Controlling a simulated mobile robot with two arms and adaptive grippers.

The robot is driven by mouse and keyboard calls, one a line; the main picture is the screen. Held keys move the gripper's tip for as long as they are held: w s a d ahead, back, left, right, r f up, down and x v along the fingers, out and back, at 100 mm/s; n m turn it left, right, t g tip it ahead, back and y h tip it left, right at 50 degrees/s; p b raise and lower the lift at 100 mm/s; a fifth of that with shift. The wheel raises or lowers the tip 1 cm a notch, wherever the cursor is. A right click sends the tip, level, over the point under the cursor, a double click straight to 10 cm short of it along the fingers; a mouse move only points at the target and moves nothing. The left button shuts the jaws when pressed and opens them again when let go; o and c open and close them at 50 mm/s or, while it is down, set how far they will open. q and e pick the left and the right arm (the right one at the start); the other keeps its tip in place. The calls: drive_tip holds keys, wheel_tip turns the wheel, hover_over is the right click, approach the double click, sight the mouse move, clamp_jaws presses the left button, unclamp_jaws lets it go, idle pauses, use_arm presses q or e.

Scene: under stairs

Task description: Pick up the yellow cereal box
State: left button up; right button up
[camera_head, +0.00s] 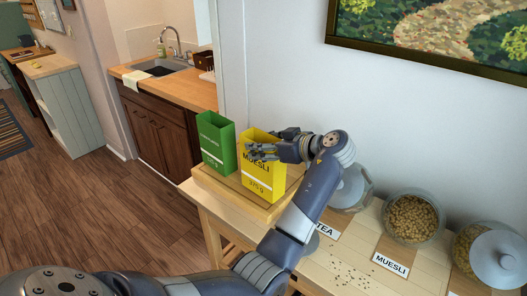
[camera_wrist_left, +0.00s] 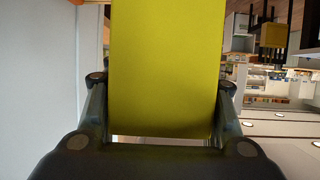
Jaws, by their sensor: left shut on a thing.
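The yellow cereal box (camera_head: 262,184), labelled MUESLI, stands upright on a raised wooden board at the left end of the table. My left gripper (camera_head: 268,148) reaches it from the right at its upper part and is shut on it. In the left wrist view the yellow box (camera_wrist_left: 167,70) fills the space between the two fingers (camera_wrist_left: 160,120). Part of the box's top is hidden behind the gripper. My right gripper is not in view.
A green box (camera_head: 217,150) stands close to the left of the yellow one on the wooden board (camera_head: 232,196). Glass jars, including one of cereal (camera_head: 412,218), stand to the right along the wall. Loose crumbs (camera_head: 352,274) lie on the table near the MUESLI label (camera_head: 390,262).

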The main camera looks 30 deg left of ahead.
use_arm(q)
wheel_tip(320, 180, up, 9)
drive_tip(key=b, duration=0.2)
idle(0.6)
drive_tip(key=o, duration=0.7)
drive_tip(key=shift+f, duration=0.1)
clamp_jaws()
